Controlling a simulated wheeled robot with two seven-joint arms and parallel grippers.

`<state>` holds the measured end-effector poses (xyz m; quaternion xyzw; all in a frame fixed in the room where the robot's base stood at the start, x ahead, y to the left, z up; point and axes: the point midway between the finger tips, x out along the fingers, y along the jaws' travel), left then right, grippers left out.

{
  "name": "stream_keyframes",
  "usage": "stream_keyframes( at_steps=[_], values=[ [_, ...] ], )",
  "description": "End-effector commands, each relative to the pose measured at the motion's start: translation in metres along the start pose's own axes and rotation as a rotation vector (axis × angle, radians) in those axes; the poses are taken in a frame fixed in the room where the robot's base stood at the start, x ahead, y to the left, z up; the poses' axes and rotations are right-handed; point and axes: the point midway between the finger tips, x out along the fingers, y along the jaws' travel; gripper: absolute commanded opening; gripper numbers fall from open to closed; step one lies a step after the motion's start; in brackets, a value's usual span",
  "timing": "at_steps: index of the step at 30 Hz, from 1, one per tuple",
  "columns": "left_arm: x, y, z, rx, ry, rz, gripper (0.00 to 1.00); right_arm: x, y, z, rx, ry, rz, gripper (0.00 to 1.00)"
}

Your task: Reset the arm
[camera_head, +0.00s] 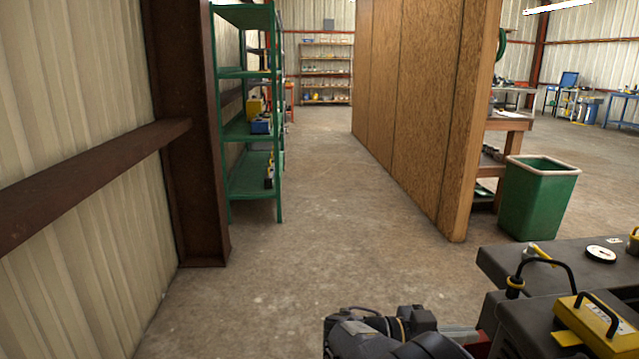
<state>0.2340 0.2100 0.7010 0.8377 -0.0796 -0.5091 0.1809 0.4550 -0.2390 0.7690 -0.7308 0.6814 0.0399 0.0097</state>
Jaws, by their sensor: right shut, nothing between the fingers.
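My right arm shows at the bottom middle of the head view, black and bulky, with its right gripper (418,320) low in the picture beside the dark bench. The gripper is shut and nothing shows held in it. Its fingertips are hard to make out against the dark parts around it. My left arm and left gripper are not in view.
A dark bench (510,268) with yellow-and-black tools (598,325) is close at lower right. A green bin (538,198) stands behind it, beside a wooden partition (425,110). Green shelves (250,130) and a brown steel post (190,130) line the left. The aisle floor (310,190) is clear.

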Motion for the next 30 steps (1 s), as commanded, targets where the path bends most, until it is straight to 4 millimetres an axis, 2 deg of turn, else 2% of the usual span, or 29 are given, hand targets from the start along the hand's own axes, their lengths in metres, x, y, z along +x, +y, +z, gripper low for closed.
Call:
stream_keyframes(
  at_steps=[11,15,20,23,25,27,30],
  values=[
    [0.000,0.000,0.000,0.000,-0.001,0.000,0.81,0.039,0.032,0.041,-0.242,-0.306,0.060,0.00],
    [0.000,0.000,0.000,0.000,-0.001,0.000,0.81,0.052,0.054,0.064,-0.378,-0.505,0.056,0.00],
    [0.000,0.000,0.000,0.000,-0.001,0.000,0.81,0.058,0.089,0.092,-0.541,-0.802,-0.016,0.00],
    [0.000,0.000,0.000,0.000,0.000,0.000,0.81,0.052,0.117,0.108,-0.637,-1.038,-0.142,0.00],
    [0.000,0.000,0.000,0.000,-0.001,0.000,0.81,0.041,0.137,0.115,-0.683,-1.203,-0.289,0.00],
    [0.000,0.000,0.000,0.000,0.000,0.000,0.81,0.027,0.155,0.115,-0.702,-1.328,-0.470,0.00],
    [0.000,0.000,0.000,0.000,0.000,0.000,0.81,0.007,0.175,0.110,-0.686,-1.415,-0.744,0.00]
  ],
)
